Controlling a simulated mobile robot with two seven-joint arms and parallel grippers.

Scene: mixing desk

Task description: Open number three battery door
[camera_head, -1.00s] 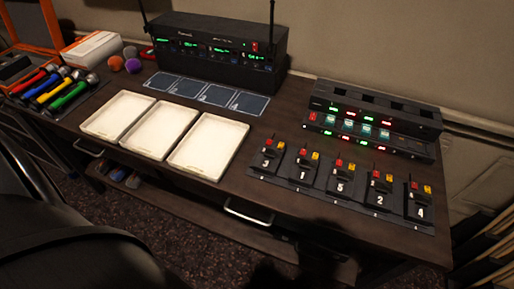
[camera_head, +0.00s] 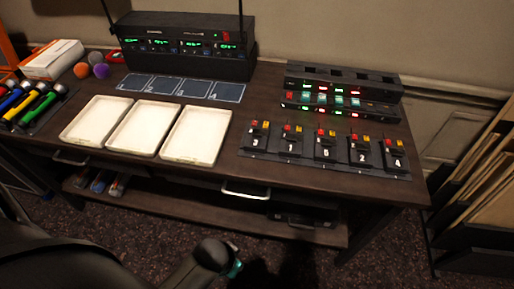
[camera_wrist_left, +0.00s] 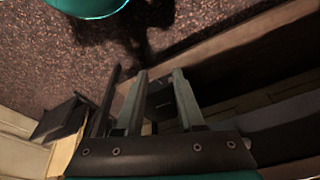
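Several black battery packs stand in a row on a dark strip at the right of the desk in the head view. Each has a white number, a red piece and a yellow piece on top. The leftmost pack (camera_head: 255,141) seems to read 3, and the middle pack (camera_head: 325,153) seems to read 5, but the digits are small. No open door shows on them. My left gripper (camera_wrist_left: 159,74) shows in the left wrist view with its fingers apart and nothing between them. It is over the floor, away from the packs. My right gripper is not in view.
A charger rack (camera_head: 340,92) with lit lights stands behind the packs. White trays (camera_head: 197,135) lie left of them, dark numbered squares (camera_head: 212,90) behind those, and a black radio unit (camera_head: 185,45) at the back. The desk has a front drawer handle (camera_head: 245,192). Shelving (camera_head: 480,190) stands at right.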

